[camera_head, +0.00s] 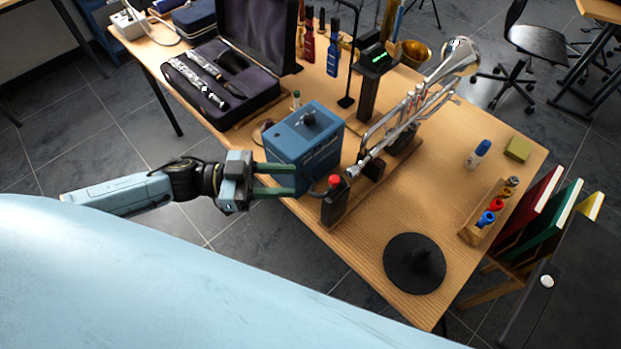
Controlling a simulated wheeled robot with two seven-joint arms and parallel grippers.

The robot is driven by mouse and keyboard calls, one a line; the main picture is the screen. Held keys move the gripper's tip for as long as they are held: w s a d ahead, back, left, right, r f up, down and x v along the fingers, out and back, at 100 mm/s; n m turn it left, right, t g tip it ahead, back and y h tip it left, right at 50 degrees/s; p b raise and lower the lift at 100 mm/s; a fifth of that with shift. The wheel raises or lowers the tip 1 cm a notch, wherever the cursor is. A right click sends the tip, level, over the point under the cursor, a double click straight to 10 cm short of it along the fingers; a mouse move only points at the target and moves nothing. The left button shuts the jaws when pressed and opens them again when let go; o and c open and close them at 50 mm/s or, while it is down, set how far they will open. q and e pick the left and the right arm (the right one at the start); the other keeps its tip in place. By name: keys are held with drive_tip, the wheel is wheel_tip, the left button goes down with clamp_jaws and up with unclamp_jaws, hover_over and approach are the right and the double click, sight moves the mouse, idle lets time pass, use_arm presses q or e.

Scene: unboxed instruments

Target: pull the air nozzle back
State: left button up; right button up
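The air nozzle seems to be the black upright block with a red knob (335,202) at the table's front edge. A short dark hose links it to a blue box with a black dial (304,145). A silver trumpet (408,118) lies on a dark stand, its mouthpiece end close beside the red knob; whether they touch, I cannot tell. My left gripper (292,180) is at the front of the blue box, left of the nozzle block. Its two green fingers are apart with nothing visibly held between them. My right gripper is not in view.
An open instrument case (231,75) lies at the back left. A black round stand (414,263) is at the front right. A wooden rack (486,212) with coloured pieces and a blue-capped bottle (477,155) are at the right. Bare table lies between the trumpet and bottle.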

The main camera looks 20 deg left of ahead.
use_arm(q)
drive_tip(key=shift+v, duration=1.7)
drive_tip(key=w+a+f+n+t+y, duration=0.2)
drive_tip(key=a+f+n+t+y, duration=0.1)
drive_tip(key=f, duration=0.3)
drive_tip(key=w+a+f+n+t+y, duration=0.2)
drive_tip(key=w+f+t+y, duration=0.1)
drive_tip(key=f, duration=0.3)
drive_tip(key=s+a+f+n+g+y, duration=0.1)
drive_tip(key=s+a+f+n+y, duration=0.2)
drive_tip(key=f, duration=0.5)
drive_tip(key=s+a+f+n+y, duration=0.1)
drive_tip(key=s+a+f+y, duration=0.15)
drive_tip(key=f+y, duration=0.45)
drive_tip(key=s+d+f+n+g+b, duration=0.15)
drive_tip(key=s+f+g, duration=0.35)
drive_tip(key=s+f, duration=0.95)
drive_tip(key=s+d+f+g, duration=0.2)
drive_tip(key=s+d, duration=0.1)
drive_tip(key=s, duration=0.4)
drive_tip(key=s+d+f+g+y, duration=0.1)
drive_tip(key=s+d+f+g, duration=0.1)
drive_tip(key=s, duration=0.6)
drive_tip(key=shift+d+f+n+g, duration=0.25)
drive_tip(key=shift+d+n+g, duration=0.2)
drive_tip(key=shift+d+g, duration=0.15)
